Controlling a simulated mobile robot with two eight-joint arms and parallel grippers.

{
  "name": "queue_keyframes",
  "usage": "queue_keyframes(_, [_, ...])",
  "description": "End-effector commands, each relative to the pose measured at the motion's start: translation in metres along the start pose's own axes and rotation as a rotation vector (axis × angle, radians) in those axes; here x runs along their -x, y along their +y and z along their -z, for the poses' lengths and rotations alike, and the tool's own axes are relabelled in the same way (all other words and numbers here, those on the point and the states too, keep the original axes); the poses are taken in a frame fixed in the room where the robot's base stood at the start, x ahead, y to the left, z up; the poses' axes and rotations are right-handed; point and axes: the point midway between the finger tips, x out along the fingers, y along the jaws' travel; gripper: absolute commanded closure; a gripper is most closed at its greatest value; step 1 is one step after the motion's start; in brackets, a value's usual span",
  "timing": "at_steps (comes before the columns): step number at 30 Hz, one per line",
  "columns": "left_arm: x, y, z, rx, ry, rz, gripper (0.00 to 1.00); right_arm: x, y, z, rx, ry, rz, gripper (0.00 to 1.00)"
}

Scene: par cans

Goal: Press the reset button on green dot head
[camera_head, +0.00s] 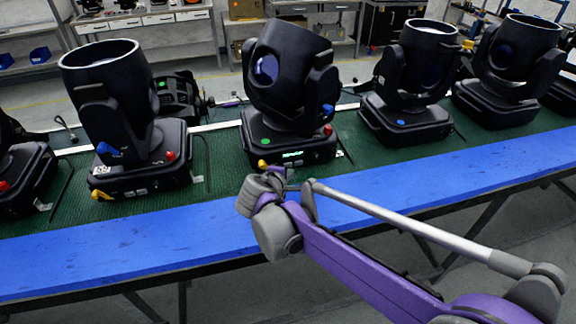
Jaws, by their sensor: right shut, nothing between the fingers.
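The green dot head (288,80) is a black moving-head light in the middle of the green-topped bench. Its base carries a green dot (265,142), a lit green display (292,154), a yellow part (262,164) at the front left corner, a red knob (328,130) and a blue knob (327,109). My right gripper (274,174) is shut and empty, just in front of the base's front face and below the display. I cannot tell whether it touches the base. The wrist hides part of the lower front, and I cannot make out a reset button. My left gripper is out of view.
Other black heads stand on both sides: one on the left (110,95) and one with a blue dot on the right (412,75). A blue strip (110,245) edges the bench front. Cables lie between the bases. Free floor shows behind the bench.

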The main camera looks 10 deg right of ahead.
Motion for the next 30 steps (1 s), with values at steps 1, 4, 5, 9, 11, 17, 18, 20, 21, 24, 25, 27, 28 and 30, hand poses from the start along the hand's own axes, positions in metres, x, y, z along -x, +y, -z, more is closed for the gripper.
queue_keyframes(1, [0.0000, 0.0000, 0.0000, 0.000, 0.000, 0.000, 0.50, 0.0000, 0.0000, 0.0000, 0.000, 0.000, 0.000, 1.00])
queue_keyframes(4, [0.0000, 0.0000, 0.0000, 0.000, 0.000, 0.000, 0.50, 0.0000, 0.0000, 0.0000, 0.000, 0.000, 0.000, 1.00])
queue_keyframes(5, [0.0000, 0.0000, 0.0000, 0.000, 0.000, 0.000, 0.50, 0.0000, 0.0000, 0.0000, 0.000, 0.000, 0.000, 1.00])
queue_keyframes(9, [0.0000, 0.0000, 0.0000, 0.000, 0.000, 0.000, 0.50, 0.0000, 0.0000, 0.0000, 0.000, 0.000, 0.000, 1.00])
queue_keyframes(11, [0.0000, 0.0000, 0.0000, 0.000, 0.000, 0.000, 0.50, -0.0001, 0.0001, 0.0001, 0.000, 0.000, 0.000, 1.00])
queue_keyframes(17, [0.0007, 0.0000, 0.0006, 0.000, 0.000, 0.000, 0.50, -0.0036, 0.0028, 0.0025, 0.000, 0.000, 0.000, 1.00])
queue_keyframes(18, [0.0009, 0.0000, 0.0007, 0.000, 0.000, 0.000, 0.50, -0.0046, 0.0036, 0.0032, 0.000, 0.000, 0.000, 1.00])
queue_keyframes(20, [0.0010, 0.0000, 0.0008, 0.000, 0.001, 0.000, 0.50, -0.0057, 0.0044, 0.0040, 0.000, 0.000, 0.000, 1.00])
queue_keyframes(21, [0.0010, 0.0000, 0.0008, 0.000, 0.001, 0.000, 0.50, -0.0060, 0.0046, 0.0042, 0.000, 0.000, 0.000, 1.00])
queue_keyframes(24, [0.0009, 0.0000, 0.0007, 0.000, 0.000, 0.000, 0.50, -0.0060, 0.0044, 0.0042, 0.000, 0.000, 0.000, 1.00])
queue_keyframes(25, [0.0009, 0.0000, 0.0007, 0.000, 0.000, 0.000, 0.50, -0.0060, 0.0044, 0.0042, 0.000, 0.000, 0.000, 1.00])
queue_keyframes(27, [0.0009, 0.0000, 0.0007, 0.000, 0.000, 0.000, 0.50, -0.0060, 0.0043, 0.0042, 0.000, 0.000, 0.000, 1.00])
queue_keyframes(28, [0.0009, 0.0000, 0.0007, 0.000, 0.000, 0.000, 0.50, -0.0060, 0.0043, 0.0042, 0.000, 0.000, 0.000, 1.00])
queue_keyframes(30, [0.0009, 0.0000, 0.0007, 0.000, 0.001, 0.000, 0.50, -0.0061, 0.0044, 0.0043, 0.000, 0.000, 0.000, 1.00])
